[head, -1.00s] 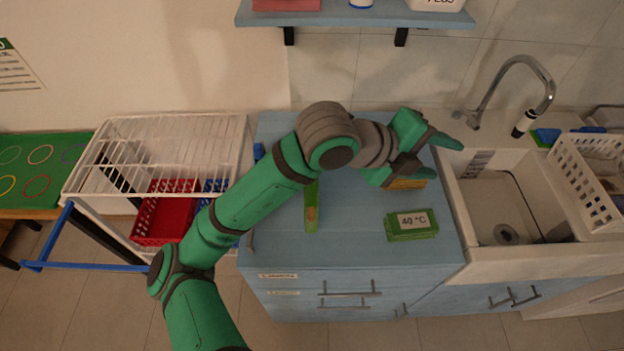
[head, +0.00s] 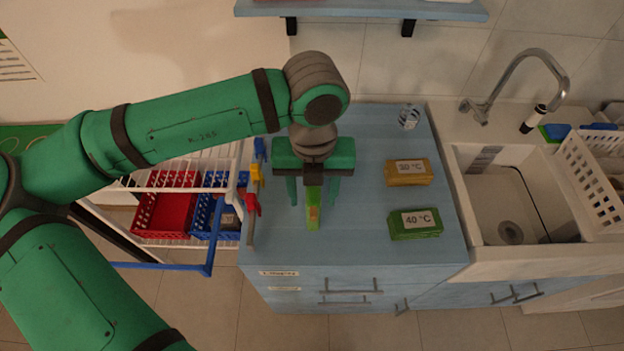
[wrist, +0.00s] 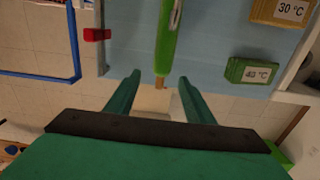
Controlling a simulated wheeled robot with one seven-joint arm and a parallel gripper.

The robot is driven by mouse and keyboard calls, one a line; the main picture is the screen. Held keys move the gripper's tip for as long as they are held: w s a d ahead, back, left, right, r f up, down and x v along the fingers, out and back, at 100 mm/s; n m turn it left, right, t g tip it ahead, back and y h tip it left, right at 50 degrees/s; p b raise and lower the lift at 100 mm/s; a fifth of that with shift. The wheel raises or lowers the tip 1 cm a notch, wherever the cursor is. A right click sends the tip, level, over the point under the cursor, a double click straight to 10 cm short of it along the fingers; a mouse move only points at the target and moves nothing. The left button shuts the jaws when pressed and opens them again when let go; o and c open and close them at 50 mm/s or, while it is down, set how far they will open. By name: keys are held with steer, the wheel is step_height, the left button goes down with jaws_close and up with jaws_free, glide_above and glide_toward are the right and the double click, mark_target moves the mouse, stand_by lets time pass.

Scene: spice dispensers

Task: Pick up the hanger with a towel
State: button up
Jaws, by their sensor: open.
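I cannot make out a hanger with a towel in either view. My gripper (head: 313,192) is open over the blue counter, pointing down toward its front. A narrow green object with a brownish patch (head: 313,213) lies on the counter, in line with the gap between the fingers. In the wrist view, this green object (wrist: 168,38) ends in a brown tip just ahead of the open fingers (wrist: 159,78). I cannot tell whether the fingers are at its height; nothing is gripped. The gripper hides the object's far part.
Yellow "30 °C" (head: 409,173) and green "40 °C" (head: 415,225) blocks lie on the counter's right. Red (head: 252,205), yellow (head: 256,173) and blue (head: 260,150) pieces line its left edge. A white rack with baskets (head: 165,215) and blue bar (head: 211,245) stands left; a sink (head: 500,200) right.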

steer(key=shift+d+f, duration=0.1)
steer(key=shift+f, duration=4.6)
jaws_close()
